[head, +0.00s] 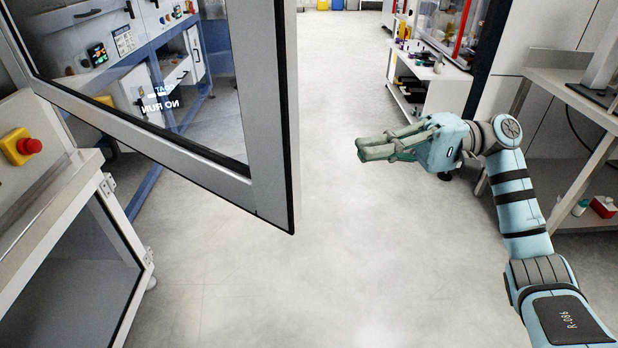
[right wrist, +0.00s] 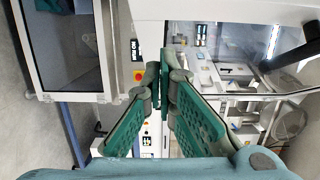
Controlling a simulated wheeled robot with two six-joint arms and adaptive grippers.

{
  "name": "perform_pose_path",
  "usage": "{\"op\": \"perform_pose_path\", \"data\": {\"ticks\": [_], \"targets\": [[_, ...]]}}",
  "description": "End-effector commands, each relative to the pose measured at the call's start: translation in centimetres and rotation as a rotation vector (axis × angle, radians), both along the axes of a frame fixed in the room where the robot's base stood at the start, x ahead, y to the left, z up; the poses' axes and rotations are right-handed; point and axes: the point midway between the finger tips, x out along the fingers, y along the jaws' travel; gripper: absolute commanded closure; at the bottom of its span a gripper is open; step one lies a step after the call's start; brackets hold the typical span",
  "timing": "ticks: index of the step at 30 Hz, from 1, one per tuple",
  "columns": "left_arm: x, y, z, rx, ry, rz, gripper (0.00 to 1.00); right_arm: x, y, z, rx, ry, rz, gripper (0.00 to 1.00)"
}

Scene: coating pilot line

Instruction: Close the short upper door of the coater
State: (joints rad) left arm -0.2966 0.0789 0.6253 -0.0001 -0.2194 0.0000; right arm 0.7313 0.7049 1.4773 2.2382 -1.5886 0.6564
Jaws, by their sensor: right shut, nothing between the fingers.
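The short upper door (head: 275,120) of the coater is a grey-framed glass panel. In the head view it stands open, swung out across the upper left, its free edge over the floor. My right gripper (head: 361,149) is right of that edge, apart from it, pointing left. Its green fingers are shut and empty. The right wrist view shows the same fingers (right wrist: 164,78) close together at their tips. Behind them are a white panel and a glazed opening; I cannot tell how far away they are. My left gripper is in neither view.
A yellow box with a red button (head: 28,146) is on the coater front at left, above a lower glazed door (head: 112,210). A bench (head: 570,95) stands at right near my right arm. The floor (head: 330,270) between is clear.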

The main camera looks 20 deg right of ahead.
Motion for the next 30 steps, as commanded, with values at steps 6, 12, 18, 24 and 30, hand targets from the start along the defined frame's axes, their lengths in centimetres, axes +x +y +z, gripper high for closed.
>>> {"op": "perform_pose_path", "data": {"ticks": [6, 12, 18, 24, 30], "targets": [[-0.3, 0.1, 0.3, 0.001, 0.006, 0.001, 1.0, 0.3, 4.6, 0.1, 0.003, 0.0, 0.001, 1.0], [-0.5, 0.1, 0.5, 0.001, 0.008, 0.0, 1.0, 0.0, 8.6, 0.0, 0.001, 0.0, -0.002, 1.0], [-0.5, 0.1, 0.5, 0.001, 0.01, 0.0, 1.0, -1.7, 10.5, 0.0, 0.0, 0.002, -0.004, 1.0], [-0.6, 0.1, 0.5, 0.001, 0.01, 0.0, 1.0, -2.1, 10.9, 0.0, 0.002, 0.002, -0.006, 1.0], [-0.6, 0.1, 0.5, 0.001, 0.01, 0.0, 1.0, -2.1, 10.9, 0.0, 0.002, 0.002, -0.006, 1.0]]}}
